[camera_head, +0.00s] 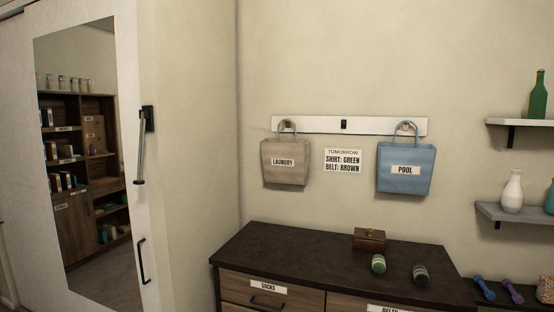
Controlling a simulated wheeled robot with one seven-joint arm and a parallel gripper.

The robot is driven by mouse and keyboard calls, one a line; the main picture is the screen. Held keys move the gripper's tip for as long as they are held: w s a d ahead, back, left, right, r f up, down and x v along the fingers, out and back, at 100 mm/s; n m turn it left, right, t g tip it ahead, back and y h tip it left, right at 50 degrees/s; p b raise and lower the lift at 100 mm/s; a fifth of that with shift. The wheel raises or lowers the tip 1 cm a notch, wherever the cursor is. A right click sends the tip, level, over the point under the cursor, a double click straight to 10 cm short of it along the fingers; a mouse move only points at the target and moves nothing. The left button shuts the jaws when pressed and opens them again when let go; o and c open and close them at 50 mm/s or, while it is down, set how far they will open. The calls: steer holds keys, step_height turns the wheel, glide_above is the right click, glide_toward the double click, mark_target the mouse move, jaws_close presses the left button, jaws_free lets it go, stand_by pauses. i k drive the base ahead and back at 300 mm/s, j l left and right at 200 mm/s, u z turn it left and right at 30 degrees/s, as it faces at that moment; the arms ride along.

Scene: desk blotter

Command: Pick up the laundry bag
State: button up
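The laundry bag (285,173) is beige with a white label reading LAUNDRY. It hangs by its looped handle from the left part of a white wall rail (325,125). A light blue bag (405,182) labelled POOL hangs from the right part of the same rail. Both bags hang upright against the wall, apart from each other. My gripper is not in view.
A dark-topped dresser (290,250) stands below the bags, with a small brown box (369,240), a green roll (378,264) and a dark roll (420,274) on top. Wall shelves (517,212) hold bottles at right. A mirrored door (88,170) is at left.

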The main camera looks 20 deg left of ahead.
mark_target(285, 160)
steer(key=i+j+u, duration=0.1)
steer(key=i+j, duration=0.6)
steer(key=i, duration=0.2)
steer(key=i+j+u, duration=0.15)
steer(key=i+j, duration=0.15)
steer(key=i, duration=0.15)
steer(key=i+j, duration=0.3)
steer(key=i, duration=0.15)
steer(key=u, duration=0.05)
